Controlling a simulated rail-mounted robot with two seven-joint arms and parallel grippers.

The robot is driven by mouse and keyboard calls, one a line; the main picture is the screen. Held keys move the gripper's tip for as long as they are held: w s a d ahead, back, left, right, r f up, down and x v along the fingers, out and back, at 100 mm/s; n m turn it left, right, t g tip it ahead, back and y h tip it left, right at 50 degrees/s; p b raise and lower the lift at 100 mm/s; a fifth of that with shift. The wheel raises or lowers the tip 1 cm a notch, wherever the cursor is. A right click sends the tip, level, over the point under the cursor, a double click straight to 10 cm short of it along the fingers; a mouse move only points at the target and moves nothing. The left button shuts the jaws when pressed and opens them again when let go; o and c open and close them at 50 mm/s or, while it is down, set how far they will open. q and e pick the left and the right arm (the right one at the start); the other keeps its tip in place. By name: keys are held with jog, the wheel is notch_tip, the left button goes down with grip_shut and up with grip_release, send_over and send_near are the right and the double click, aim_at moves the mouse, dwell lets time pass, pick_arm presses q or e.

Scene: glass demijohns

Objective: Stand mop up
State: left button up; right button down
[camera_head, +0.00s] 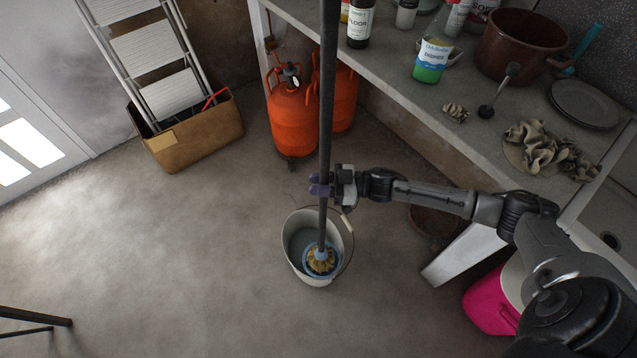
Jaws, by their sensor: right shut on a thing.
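The mop has a long dark pole (327,95) that runs from the top edge of the head view down to a yellowish head (321,262) with a blue collar. The mop head is inside a white bucket (299,228) on the floor. The pole looks close to upright, though the steep view makes its exact tilt hard to tell. My right gripper (324,185) is shut around the pole, above the bucket rim. My left gripper is not in view.
Orange gas cylinders (292,118) stand behind the bucket, under a worktop (480,125) with bottles, a pot (520,48) and cloths. A pink container (487,304) is at lower right. A cardboard box (196,138) and ladder (150,50) are at upper left.

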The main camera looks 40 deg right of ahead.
jog(key=f+b, duration=0.1)
jog(key=f, duration=0.1)
jog(key=f+b, duration=0.2)
jog(key=shift+d, duration=0.2)
dwell(0.3)
jog(key=shift+s, duration=0.1)
jog(key=shift+f, duration=0.15)
dwell(0.4)
notch_tip(320, 180, down, 3)
jog(key=shift+r+b, duration=0.1)
jog(key=shift+b, duration=0.85)
jog(key=shift+d, duration=0.15)
